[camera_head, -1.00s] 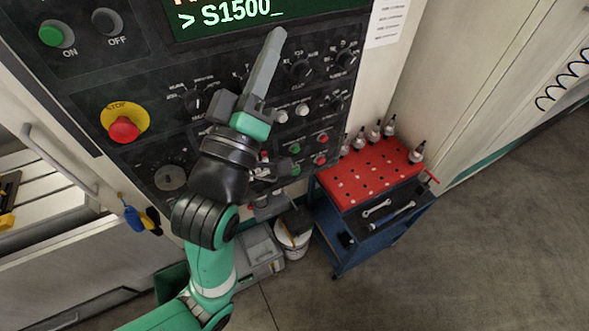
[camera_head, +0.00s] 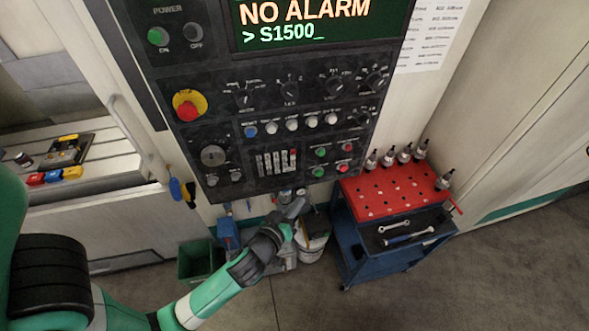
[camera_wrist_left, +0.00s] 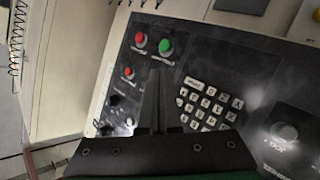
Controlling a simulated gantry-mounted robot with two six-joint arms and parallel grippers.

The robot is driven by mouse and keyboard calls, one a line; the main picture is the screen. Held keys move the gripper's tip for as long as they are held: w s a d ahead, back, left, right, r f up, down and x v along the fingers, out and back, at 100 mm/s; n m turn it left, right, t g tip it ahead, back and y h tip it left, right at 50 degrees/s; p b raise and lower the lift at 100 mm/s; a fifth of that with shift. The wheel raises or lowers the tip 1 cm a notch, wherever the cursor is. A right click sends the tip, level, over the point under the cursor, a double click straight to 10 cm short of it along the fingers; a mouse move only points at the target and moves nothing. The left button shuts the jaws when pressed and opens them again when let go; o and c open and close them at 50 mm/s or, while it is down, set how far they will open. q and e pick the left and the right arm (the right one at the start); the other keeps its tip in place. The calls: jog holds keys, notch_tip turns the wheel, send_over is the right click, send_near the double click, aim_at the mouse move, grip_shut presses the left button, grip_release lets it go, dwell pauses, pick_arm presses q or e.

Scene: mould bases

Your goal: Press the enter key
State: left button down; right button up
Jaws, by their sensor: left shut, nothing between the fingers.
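A small keypad (camera_head: 276,161) with pale keys sits low on the dark control panel (camera_head: 225,135). In the left wrist view the keypad (camera_wrist_left: 210,106) shows larger, but its key labels are too small to read, so I cannot tell which key is enter. My left gripper (camera_head: 297,208) is below the panel's lower edge in the head view, apart from the keypad in the picture. In the left wrist view its fingers (camera_wrist_left: 157,80) are together and empty, with the keypad to their right. My right gripper is not in view.
The screen (camera_head: 320,25) reads "NO ALARM" and "> S1500_". Red and green buttons (camera_head: 320,153) sit right of the keypad, and a red stop button (camera_head: 187,110) up left. A blue tool cart (camera_head: 365,255) and a white bucket (camera_head: 312,250) stand below.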

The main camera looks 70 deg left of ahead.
pick_arm(q)
jog(key=shift+a, duration=0.1)
jog(key=p, duration=0.4)
send_near(294, 170)
jog(key=w+f, duration=0.1)
jog(key=w, duration=0.3)
jog(key=shift+w+a+f, duration=0.1)
jog(key=shift+a+f, duration=0.05)
jog(key=shift+a, duration=0.35)
jog(key=shift+w+a+f, duration=0.15)
jog(key=shift+a, duration=0.4)
jog(key=shift+a, duration=0.1)
dwell(0.8)
jog(key=shift+w+a+p, duration=0.1)
jog(key=shift+a+p, duration=0.2)
jog(key=shift+a, duration=0.35)
dwell(0.6)
jog(key=shift+d, duration=0.8)
